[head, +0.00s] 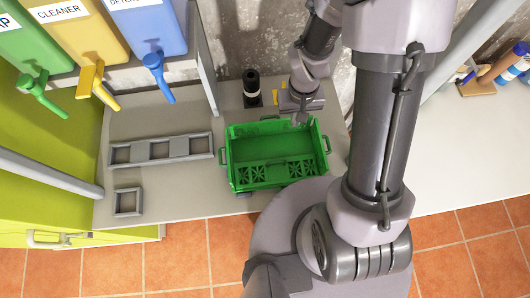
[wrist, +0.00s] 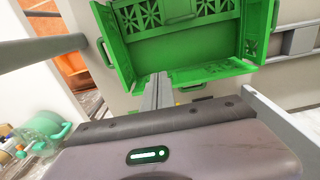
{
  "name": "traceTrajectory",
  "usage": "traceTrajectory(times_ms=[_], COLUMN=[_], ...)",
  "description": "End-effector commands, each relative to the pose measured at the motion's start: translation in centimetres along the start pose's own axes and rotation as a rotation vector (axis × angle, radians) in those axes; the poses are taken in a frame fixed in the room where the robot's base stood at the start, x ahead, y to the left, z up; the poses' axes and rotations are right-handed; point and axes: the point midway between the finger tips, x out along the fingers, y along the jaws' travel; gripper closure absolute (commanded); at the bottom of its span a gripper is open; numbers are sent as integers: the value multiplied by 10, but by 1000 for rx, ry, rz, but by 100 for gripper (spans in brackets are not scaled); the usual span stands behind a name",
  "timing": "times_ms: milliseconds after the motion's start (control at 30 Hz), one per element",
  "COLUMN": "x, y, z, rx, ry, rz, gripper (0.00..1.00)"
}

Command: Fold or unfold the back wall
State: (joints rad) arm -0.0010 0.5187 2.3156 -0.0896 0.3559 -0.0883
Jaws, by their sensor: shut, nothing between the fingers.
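A green crate (head: 233,150) sits on the grey worktop, and it also shows in the wrist view (wrist: 108,42). Its side walls stand up, and the lattice panel is at the side nearer my body. The back wall (head: 262,128) is at the far side. It appears raised, but its exact angle is hard to tell. In the wrist view a green panel (wrist: 205,74) lies just beyond my fingers. My gripper (head: 299,120) is shut and empty at the right part of the crate's far edge. The fingers (wrist: 158,92) point toward the crate; I cannot tell whether they touch it.
A dark cylinder (head: 252,90) stands behind the crate, near the wall. A grey three-part rack (head: 160,149) and a small grey frame (head: 127,202) lie to its left. Coloured dispensers with taps (head: 150,30) overhang the left. The worktop farther right is mostly clear.

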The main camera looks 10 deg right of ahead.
Motion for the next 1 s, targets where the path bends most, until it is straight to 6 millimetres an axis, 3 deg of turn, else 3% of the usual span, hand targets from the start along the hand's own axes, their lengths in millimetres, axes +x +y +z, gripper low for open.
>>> traceTrajectory(times_ms=[367,1000], x=[-2,-39], y=[0,0], z=[1,0], rx=[0,-1], ry=[1,1], rz=[0,0], gripper=[100,100])
